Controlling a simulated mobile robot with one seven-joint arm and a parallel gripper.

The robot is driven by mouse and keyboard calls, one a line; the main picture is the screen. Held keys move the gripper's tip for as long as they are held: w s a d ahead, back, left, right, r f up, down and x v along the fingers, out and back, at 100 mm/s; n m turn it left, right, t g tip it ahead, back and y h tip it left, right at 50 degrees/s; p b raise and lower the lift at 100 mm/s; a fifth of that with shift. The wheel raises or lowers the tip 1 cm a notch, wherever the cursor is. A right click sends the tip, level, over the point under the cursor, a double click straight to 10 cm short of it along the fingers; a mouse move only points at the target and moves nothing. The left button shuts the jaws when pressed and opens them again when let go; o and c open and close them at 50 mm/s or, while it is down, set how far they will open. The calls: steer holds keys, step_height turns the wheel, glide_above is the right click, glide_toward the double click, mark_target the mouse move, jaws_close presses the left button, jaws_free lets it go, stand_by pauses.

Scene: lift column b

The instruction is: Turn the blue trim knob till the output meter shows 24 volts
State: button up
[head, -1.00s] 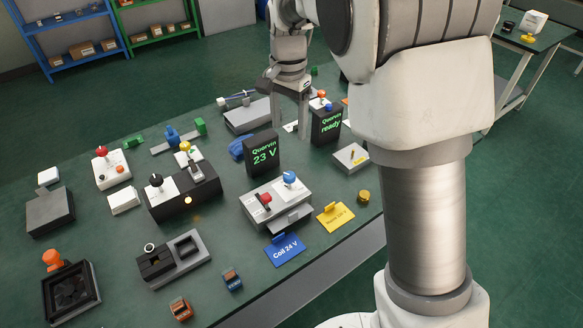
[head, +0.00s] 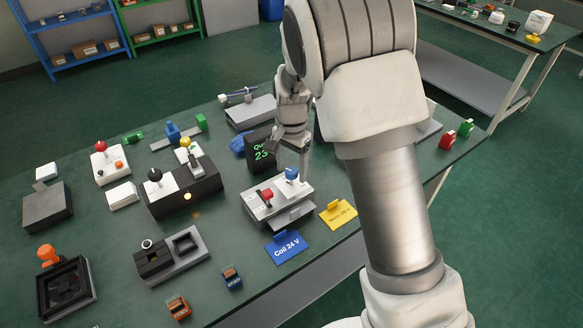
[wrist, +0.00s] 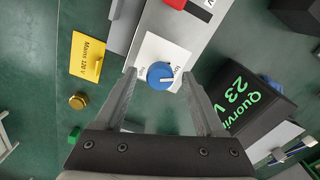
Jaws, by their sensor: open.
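The blue trim knob (head: 291,173) stands on a white plate on the grey supply unit (head: 297,216). In the wrist view the round blue knob (wrist: 160,76) with a white pointer line lies just beyond the fingertips, centred between them. My gripper (wrist: 158,82) is open and empty; in the head view my gripper (head: 293,160) hangs close above and behind the knob. The output meter (head: 262,152), a black box with green text, is partly hidden by my gripper in the head view. In the wrist view the meter (wrist: 243,95) reads 23 V.
A red knob (head: 267,194) sits on the same unit left of the blue one. A blue "Coil 24 V" card (head: 286,247) and a yellow card (head: 338,213) stand in front. A black box with levers (head: 187,190) stands left.

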jaws_close()
stand_by(0.3)
steer(key=shift+n, duration=0.3)
steer(key=n, duration=0.3)
steer(key=shift+n+p, duration=0.4)
steer(key=shift+n, duration=1.6)
jaws_free()
